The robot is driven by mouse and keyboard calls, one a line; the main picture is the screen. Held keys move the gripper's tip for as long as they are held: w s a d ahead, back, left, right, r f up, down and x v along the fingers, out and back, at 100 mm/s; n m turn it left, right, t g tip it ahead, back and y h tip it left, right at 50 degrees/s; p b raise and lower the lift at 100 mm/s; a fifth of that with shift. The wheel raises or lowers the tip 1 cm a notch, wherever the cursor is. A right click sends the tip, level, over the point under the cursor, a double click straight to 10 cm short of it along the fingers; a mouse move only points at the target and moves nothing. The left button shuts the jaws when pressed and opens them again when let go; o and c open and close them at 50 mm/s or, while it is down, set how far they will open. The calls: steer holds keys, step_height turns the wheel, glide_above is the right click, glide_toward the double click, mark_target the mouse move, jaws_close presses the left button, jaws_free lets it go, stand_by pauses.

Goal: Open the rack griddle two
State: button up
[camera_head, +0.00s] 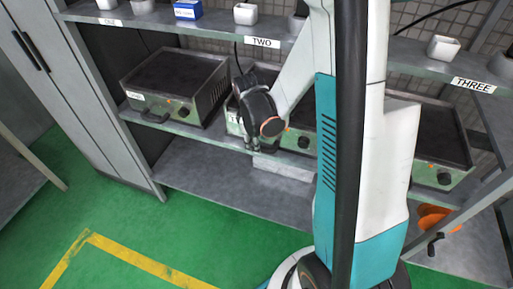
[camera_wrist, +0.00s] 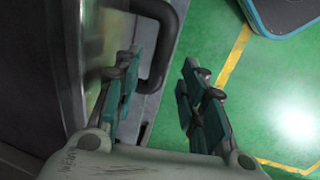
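Griddle two (camera_head: 300,118) sits on the shelf under the label TWO (camera_head: 262,43). It is a grey metal box with a dark top, and my arm hides much of it. In the wrist view, a black curved handle (camera_wrist: 163,60) stands out from a grey metal front (camera_wrist: 92,50). My gripper (camera_wrist: 160,72) is open there, one finger on each side of the handle's lower part. The handle looks close to the left finger; contact cannot be told.
Griddle one (camera_head: 175,88) stands to the left on the same shelf (camera_head: 200,132), and griddle three (camera_head: 430,130) to the right. White cups (camera_head: 245,14) stand on the upper shelf. A grey cabinet (camera_head: 90,90) stands at left. The green floor (camera_head: 200,235) in front is clear.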

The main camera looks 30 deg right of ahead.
steer(key=shift+w+d+f+b, duration=0.1)
steer(key=shift+d+f+b, duration=0.1)
steer(key=shift+f, duration=0.45)
steer(key=shift+w+d+f+b, duration=0.1)
steer(key=shift+f+b, duration=0.05)
steer(key=shift+f, duration=0.5)
steer(key=shift+c, duration=0.3)
jaws_close()
